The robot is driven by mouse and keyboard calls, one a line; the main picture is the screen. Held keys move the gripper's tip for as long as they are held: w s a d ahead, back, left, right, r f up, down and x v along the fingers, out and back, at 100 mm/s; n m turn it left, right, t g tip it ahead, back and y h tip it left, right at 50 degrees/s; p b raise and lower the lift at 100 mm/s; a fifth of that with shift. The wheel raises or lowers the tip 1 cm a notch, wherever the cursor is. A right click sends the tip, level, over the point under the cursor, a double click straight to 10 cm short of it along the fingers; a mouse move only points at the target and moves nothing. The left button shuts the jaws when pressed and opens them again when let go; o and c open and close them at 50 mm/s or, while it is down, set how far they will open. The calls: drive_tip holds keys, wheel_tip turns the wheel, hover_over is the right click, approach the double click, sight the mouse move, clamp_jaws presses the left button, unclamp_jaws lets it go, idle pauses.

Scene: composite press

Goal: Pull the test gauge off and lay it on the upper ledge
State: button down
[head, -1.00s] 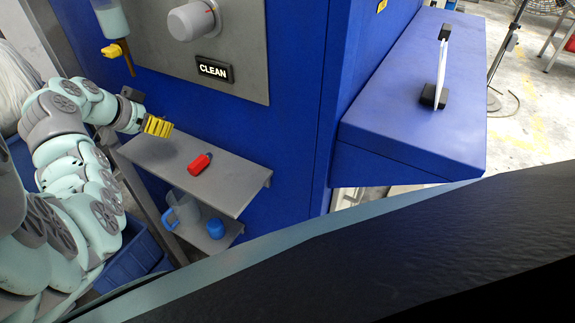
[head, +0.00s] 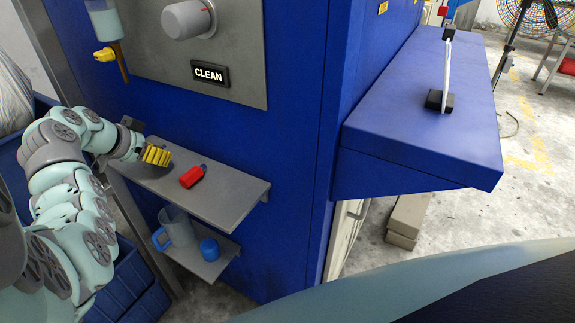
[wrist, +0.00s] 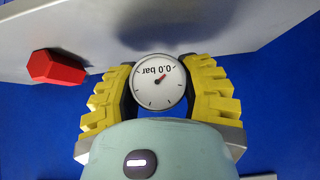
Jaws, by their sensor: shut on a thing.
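My gripper (head: 157,155), with yellow ribbed fingers, is just above the left part of the grey upper ledge (head: 235,190). In the wrist view the gripper (wrist: 160,88) is shut on the test gauge (wrist: 158,82). The gauge has a round white face reading 0.0 bar, upside down in that picture, and a small red needle. Its shadow falls on the ledge, which also shows in the wrist view (wrist: 240,22). I cannot tell whether the gauge touches the ledge. In the head view the fingers hide the gauge.
A red part (head: 193,176) lies on the upper ledge right of my gripper. The lower ledge (head: 215,268) holds a clear jug (head: 178,226) with a blue handle and a blue cap (head: 209,249). A yellow-handled valve (head: 108,53) hangs above. The upper ledge's right end is clear.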

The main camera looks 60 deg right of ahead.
drive_tip(key=shift+f, duration=0.2)
drive_tip(key=shift+f+b, duration=0.75)
drive_tip(key=shift+b, duration=0.15)
drive_tip(key=shift+f, duration=0.15)
drive_tip(key=shift+c, duration=2)
unclamp_jaws()
drive_tip(key=v, duration=0.8)
drive_tip(key=shift+w, duration=0.1)
drive_tip(key=shift+v, duration=1.95)
